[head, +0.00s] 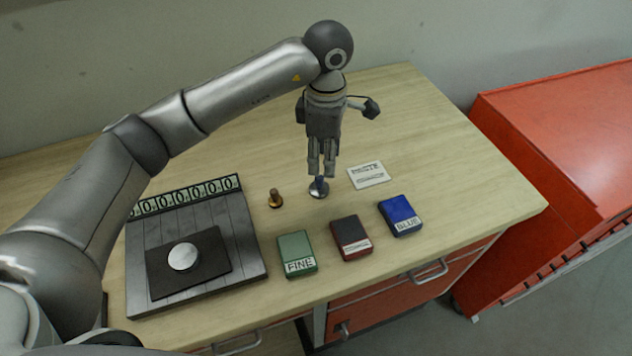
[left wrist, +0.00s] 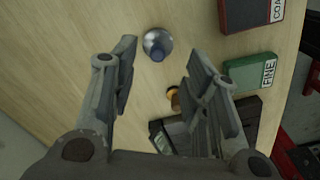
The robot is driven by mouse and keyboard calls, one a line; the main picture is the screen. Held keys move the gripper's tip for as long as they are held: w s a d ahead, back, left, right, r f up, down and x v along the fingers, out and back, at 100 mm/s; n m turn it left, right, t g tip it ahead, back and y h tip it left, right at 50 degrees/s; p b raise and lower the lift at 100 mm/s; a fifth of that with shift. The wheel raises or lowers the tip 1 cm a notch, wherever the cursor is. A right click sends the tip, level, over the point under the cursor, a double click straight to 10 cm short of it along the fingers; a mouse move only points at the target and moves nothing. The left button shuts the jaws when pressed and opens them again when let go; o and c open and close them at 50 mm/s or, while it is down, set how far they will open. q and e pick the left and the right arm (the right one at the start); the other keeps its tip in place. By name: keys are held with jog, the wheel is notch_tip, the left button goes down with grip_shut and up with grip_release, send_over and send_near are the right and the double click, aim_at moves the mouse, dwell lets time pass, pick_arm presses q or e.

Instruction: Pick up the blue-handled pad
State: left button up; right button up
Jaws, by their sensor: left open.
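The blue-handled pad (head: 318,188) is a small round metallic disc standing on the wooden bench. In the left wrist view its disc (left wrist: 151,38) shows with a dark blue handle on it. My left gripper (head: 321,174) points down just above the pad in the head view and partly overlaps it. In the left wrist view the open left gripper (left wrist: 162,55) has one finger on each side of the pad, with nothing held. My right gripper is not in view.
A brass-handled piece (head: 275,199) stands close on the left. Green (head: 297,253), dark red (head: 350,237) and blue (head: 400,215) labelled blocks lie toward the front edge. A white card (head: 368,175) lies right of the pad. A grey board (head: 245,250) with a round disc (head: 184,257) is at left.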

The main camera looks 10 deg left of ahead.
aim_at(320, 177)
pick_arm(q)
notch_tip(320, 177, down, 3)
jog(key=shift+r+p, duration=0.1)
jog(key=shift+p, duration=0.25)
jog(key=shift+a+f, duration=0.2)
jog(key=shift+f, duration=0.05)
jog(key=f+p, duration=0.3)
jog(key=f, duration=0.1)
jog(key=shift+a, duration=0.3)
jog(key=shift+f, duration=0.4)
jog(key=c, duration=0.6)
grip_shut()
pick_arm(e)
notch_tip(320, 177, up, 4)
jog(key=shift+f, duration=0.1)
